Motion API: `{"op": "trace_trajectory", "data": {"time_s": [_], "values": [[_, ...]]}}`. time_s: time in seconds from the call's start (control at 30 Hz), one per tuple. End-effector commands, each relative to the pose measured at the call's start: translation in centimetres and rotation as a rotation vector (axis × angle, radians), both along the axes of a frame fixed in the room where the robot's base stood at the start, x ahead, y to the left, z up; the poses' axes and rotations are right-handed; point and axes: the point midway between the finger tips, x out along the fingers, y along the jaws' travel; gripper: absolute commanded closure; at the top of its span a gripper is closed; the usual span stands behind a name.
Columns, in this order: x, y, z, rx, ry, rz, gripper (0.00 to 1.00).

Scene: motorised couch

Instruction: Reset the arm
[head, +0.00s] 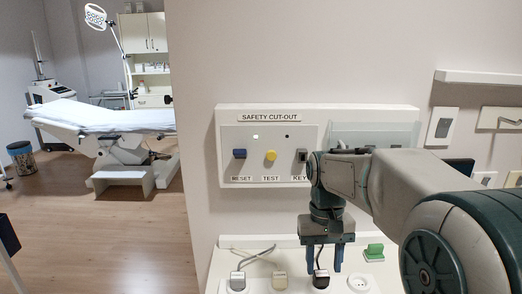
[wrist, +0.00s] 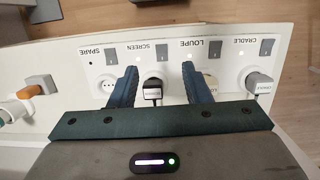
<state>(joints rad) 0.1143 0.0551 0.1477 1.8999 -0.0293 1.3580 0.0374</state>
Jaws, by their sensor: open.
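My gripper (head: 325,266) points down over the socket ledge in the head view, fingers apart. In the wrist view my gripper (wrist: 158,76) has its fingers on either side of the black plug (wrist: 152,90) in the SCREEN socket. The gap between fingers and plug is visible there, and it does not look gripped. The black plug also shows in the head view (head: 321,279). The white SAFETY CUT-OUT panel (head: 225,145) carries a blue RESET button (head: 239,154), a yellow TEST button (head: 270,155) and a KEY switch (head: 301,156). A lamp (head: 255,137) above RESET is lit.
The SPARE socket (wrist: 109,86) is empty. A pale plug (wrist: 211,82) is at LOUPE, a grey plug (wrist: 260,82) at CRADLE. A green piece (head: 374,250) stands on the ledge. The couch (head: 110,118) stands far left, with open floor (head: 120,235) before it.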

Motion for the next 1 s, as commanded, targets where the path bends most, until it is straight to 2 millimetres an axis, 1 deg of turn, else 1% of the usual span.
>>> {"op": "trace_trajectory", "data": {"time_s": [0.03,0.17,0.3,0.4,0.5,0.6,0.7,1.0], "values": [[-1.4,0.0,0.2,-0.004,-0.038,0.002,0.56],[-4.6,0.0,0.0,-0.006,-0.136,0.005,0.56],[-7.9,-0.2,-0.7,0.000,-0.242,0.006,0.56],[-10.0,-0.2,-1.4,0.006,-0.311,0.005,0.56],[-11.7,-0.3,-2.2,0.016,-0.369,0.007,0.56],[-12.7,-0.3,-2.8,0.023,-0.409,0.007,0.56],[-13.3,-0.5,-3.2,0.027,-0.430,0.008,0.56],[-13.5,-0.5,-3.3,0.028,-0.437,0.008,0.56]]}}
